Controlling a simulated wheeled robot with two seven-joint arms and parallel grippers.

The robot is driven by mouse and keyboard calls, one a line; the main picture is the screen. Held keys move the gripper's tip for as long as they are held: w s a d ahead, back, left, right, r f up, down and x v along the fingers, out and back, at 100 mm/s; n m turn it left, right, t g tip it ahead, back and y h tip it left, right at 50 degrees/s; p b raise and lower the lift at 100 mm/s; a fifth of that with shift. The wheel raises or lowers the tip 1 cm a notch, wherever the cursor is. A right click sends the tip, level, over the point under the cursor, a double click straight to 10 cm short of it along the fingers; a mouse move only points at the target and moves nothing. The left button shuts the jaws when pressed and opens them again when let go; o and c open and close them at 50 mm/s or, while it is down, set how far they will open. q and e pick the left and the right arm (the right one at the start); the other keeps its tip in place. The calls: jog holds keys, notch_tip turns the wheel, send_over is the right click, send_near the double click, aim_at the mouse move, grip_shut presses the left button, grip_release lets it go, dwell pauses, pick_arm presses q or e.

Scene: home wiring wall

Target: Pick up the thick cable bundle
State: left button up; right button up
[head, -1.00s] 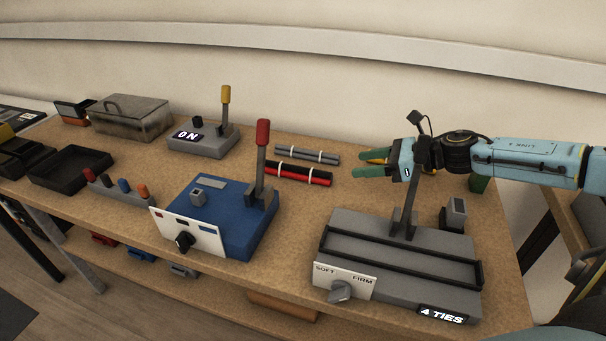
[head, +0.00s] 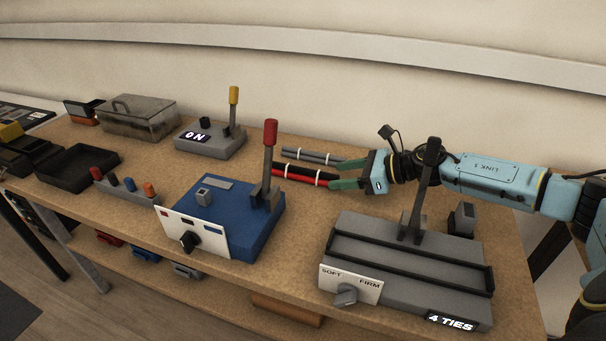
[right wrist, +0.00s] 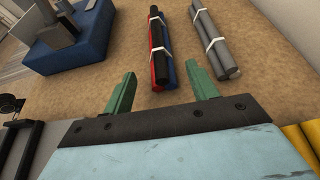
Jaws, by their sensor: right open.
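A bundle of black, red and blue cables with white ties (head: 297,173) lies on the bench behind the blue lever box. A grey cable bundle with white ties (head: 308,156) lies just behind it. I cannot tell from size alone which is the thick one. My right gripper (head: 340,173) is open and empty, at the bundles' right ends. In the right wrist view, the green fingers (right wrist: 160,78) straddle the near end of the coloured bundle (right wrist: 160,48), with no visible grip on it. The grey bundle (right wrist: 214,42) is to the right, outside the fingers. My left gripper is not in view.
The blue lever box (head: 240,225) stands in front of the bundles. A grey tie press with an upright lever (head: 400,290) stands below my right arm. A grey ON switch box (head: 210,141) is at the back. A yellow object (right wrist: 301,145) lies right of the gripper.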

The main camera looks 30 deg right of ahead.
aim_at(333, 174)
jog(key=shift+r+x, duration=0.2)
jog(key=shift+x, duration=2.65)
jog(key=c, duration=1.1)
